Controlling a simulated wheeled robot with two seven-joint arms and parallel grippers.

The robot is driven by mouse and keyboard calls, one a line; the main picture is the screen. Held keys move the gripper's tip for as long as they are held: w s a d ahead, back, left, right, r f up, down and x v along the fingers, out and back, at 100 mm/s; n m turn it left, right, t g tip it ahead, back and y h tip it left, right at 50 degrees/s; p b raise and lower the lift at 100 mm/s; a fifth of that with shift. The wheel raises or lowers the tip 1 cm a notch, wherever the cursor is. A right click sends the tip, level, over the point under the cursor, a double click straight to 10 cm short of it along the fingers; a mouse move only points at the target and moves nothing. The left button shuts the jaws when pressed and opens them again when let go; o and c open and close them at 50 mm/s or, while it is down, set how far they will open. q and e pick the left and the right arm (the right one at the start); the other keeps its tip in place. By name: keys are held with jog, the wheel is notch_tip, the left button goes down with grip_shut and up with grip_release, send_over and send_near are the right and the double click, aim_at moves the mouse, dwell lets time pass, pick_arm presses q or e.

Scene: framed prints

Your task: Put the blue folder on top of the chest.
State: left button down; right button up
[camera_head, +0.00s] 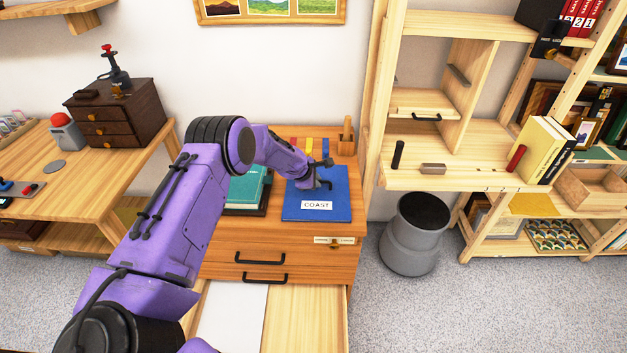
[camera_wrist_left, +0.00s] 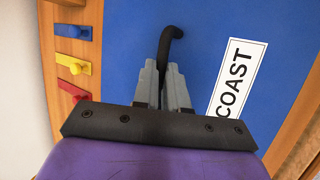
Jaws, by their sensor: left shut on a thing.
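The blue folder (camera_head: 323,196), with a white label reading COAST, lies flat on or just above the right part of the top of the wooden chest (camera_head: 290,240). My left gripper (camera_head: 318,182) is over the folder. In the left wrist view the left gripper (camera_wrist_left: 165,80) is shut on a black curved handle (camera_wrist_left: 170,42) that stands up from the blue folder (camera_wrist_left: 210,30). Whether the folder's underside touches the chest top is hidden. My right gripper is not in view.
A teal folder or book (camera_head: 247,188) lies on the chest left of the blue one. Coloured pegs (camera_wrist_left: 75,62) and a wooden holder (camera_head: 346,137) are at the back. The lower drawer (camera_head: 300,315) is pulled open.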

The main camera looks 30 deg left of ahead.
pick_arm(q)
jog(key=c, duration=1.6)
grip_release()
jog(key=shift+s, duration=0.1)
jog(key=o, duration=0.4)
jog(key=shift+r, duration=0.25)
jog(key=v, duration=1.1)
jog(key=shift+s+r, duration=0.2)
jog(key=shift+s, duration=0.1)
